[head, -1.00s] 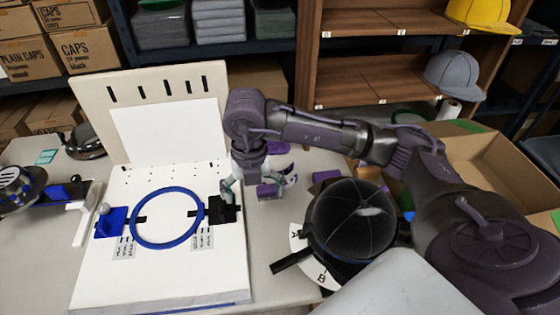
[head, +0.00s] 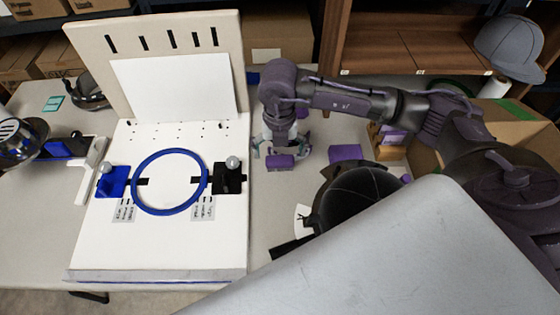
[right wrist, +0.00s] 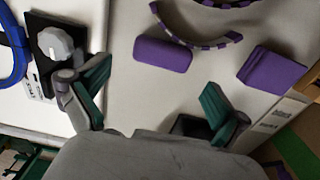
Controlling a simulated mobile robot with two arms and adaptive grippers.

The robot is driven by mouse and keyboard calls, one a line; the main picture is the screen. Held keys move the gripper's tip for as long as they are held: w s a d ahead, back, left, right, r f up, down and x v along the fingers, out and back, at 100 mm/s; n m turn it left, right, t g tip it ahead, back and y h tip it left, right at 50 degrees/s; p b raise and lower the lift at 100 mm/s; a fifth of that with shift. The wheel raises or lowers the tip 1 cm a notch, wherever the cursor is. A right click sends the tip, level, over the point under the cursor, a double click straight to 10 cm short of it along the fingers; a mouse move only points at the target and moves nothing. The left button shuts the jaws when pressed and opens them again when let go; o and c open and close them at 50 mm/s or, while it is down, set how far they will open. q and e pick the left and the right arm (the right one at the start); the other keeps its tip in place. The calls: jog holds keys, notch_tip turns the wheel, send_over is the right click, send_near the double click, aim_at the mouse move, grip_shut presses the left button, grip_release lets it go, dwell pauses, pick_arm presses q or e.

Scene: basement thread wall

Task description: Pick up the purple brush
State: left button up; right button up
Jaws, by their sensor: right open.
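A small rounded purple block (head: 281,162), likely the brush, lies on the table right of the white hooping board. In the right wrist view the purple block (right wrist: 162,54) lies flat, just beyond and between my fingertips, apart from both. My right gripper (head: 280,151) is open above it, fingers pointing down. In the right wrist view its two green-padded fingers (right wrist: 153,85) are spread wide with nothing between them. A larger purple box-like block (head: 345,153) lies to the right; it also shows in the right wrist view (right wrist: 272,70).
The white board (head: 230,255) with a blue hoop (head: 136,197) and a black clamp with a grey knob (head: 232,164) stands close left. A curved purple striped strip (right wrist: 232,39) lies beyond the block. A black cap (head: 365,200) stands to the right.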

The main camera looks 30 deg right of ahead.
aim_at(280, 160)
jog(key=shift+f, duration=0.3)
jog(key=f, duration=0.4)
jog(key=shift+w+d+f, duration=0.2)
jog(key=shift+f, duration=0.15)
jog(key=c, duration=1.1)
notch_tip(280, 160, up, 5)
jog(key=p, duration=0.4)
pick_arm(q)
notch_tip(280, 160, up, 9)
jog(key=p, duration=0.5)
jog(key=shift+w+d, duration=0.2)
pick_arm(e)
jog(key=s+d+r, duration=0.6)
jog(key=s+d, duration=0.1)
jog(key=d, duration=0.1)
jog(key=shift+s+d, duration=0.35)
jog(key=shift+s, duration=0.05)
pick_arm(q)
jog(key=shift+f, duration=0.1)
